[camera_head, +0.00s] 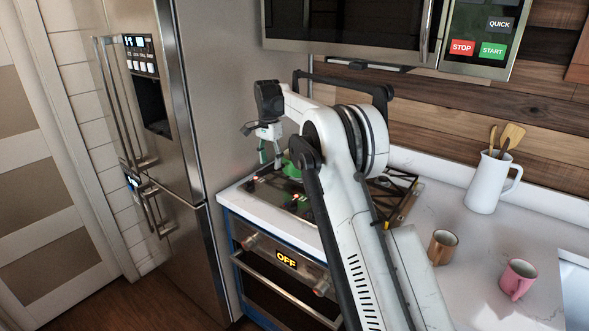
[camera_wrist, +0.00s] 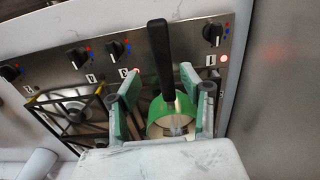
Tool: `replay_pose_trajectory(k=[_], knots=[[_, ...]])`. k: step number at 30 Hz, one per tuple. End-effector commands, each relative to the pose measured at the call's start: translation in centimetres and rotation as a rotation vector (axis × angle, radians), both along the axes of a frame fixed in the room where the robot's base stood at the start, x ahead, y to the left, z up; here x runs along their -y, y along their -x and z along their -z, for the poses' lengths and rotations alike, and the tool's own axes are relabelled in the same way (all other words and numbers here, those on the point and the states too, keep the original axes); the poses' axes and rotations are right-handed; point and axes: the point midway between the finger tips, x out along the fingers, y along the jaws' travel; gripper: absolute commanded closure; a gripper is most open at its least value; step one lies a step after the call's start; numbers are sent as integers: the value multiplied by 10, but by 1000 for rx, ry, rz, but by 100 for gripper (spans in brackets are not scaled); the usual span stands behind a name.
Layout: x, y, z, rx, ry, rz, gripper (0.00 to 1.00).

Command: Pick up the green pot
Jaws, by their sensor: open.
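The green pot (camera_wrist: 186,109) has a long black handle (camera_wrist: 160,55) and sits on the stove. In the wrist view it lies between the two fingers of my gripper (camera_wrist: 162,95), with the handle reaching up the picture over the steel control panel. My gripper is open, one finger on each side of the pot. Whether the fingers touch it I cannot tell. In the head view a green patch of the pot (camera_head: 291,170) shows beside my gripper (camera_head: 269,157), and my arm hides much of the stove.
Black burner grates (camera_wrist: 75,112) and knobs (camera_wrist: 116,48) are close to my gripper. The refrigerator (camera_head: 190,110) stands left of the stove and a microwave (camera_head: 350,28) hangs above. A brown mug (camera_head: 442,247), a pink mug (camera_head: 517,279) and a white utensil pitcher (camera_head: 487,184) stand on the right counter.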

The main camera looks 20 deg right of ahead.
Motion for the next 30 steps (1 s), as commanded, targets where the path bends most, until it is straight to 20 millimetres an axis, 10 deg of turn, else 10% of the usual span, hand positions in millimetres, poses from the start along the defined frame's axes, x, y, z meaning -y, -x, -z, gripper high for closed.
replay_pose_trajectory(k=[23,30], knots=[[2,-9,54,0,0,0,59],[2,-9,54,0,0,0,89]])
